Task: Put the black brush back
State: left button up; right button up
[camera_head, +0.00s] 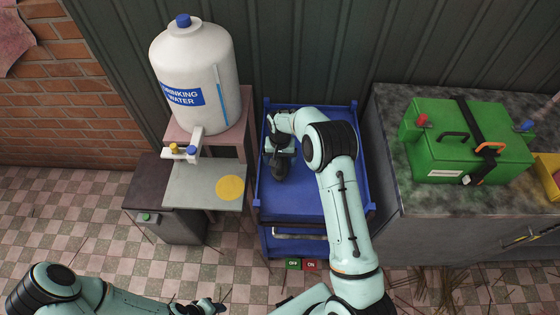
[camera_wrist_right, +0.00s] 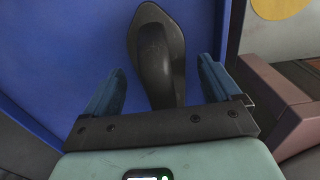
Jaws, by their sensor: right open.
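The black brush (camera_head: 279,171) lies on the blue cart's top tray (camera_head: 300,205), near its left side. In the right wrist view the brush (camera_wrist_right: 155,50) shows as a dark, pointed oval base with a curved handle that runs toward my gripper. My right gripper (camera_head: 280,154) is over the brush. In the right wrist view its two blue fingers (camera_wrist_right: 160,75) are open, one on each side of the handle, with gaps on both sides. My left gripper (camera_head: 206,307) is low at the bottom edge of the head view, away from the cart; its jaws are too small to read.
A white drinking water tank (camera_head: 196,75) with a tap stands left of the cart, above a grey shelf with a yellow disc (camera_head: 230,187). A green box (camera_head: 465,145) sits on the stone counter at right. The tray's front part is clear. OFF and ON blocks (camera_head: 301,265) show below.

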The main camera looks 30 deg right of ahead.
pick_arm(q)
jog(key=shift+w+r, duration=0.15)
pick_arm(e)
notch_tip(320, 180, up, 11)
jog(key=shift+r, duration=0.1)
jog(key=shift+s, duration=0.1)
dwell(0.5)
